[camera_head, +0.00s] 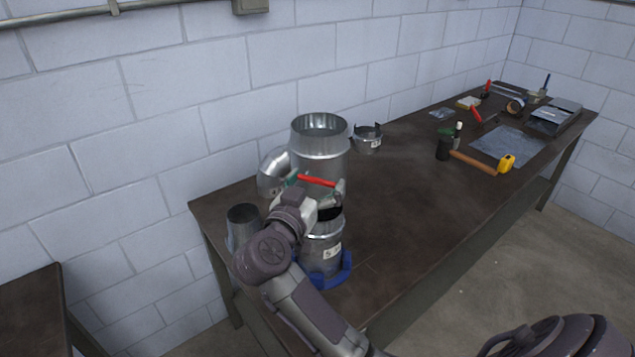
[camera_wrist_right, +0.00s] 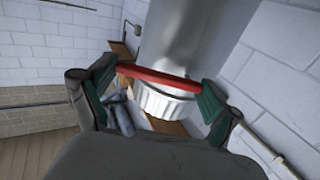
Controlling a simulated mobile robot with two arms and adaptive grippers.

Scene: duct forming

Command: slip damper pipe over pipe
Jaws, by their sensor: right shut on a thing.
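The damper pipe (camera_head: 320,150) is a wide grey metal cylinder with an open top and a red handle (camera_head: 317,180) on its side. My right gripper (camera_head: 316,193) is shut on this handle. In the right wrist view the red handle (camera_wrist_right: 158,80) spans between my two fingertips, with the crimped pipe end (camera_wrist_right: 165,103) behind it. A labelled metal pipe (camera_head: 325,248) stands upright in a blue holder on the table, just below and in front of my gripper. The damper pipe's lower end is partly hidden, so I cannot tell whether it touches anything. My left gripper is out of view.
A metal elbow (camera_head: 271,172) and a smaller open pipe (camera_head: 243,225) stand on the left end of the table (camera_head: 420,215). A short clamp-like ring (camera_head: 367,138) stands behind. Tools, including a hammer (camera_head: 470,160), lie further right. The table's middle is clear.

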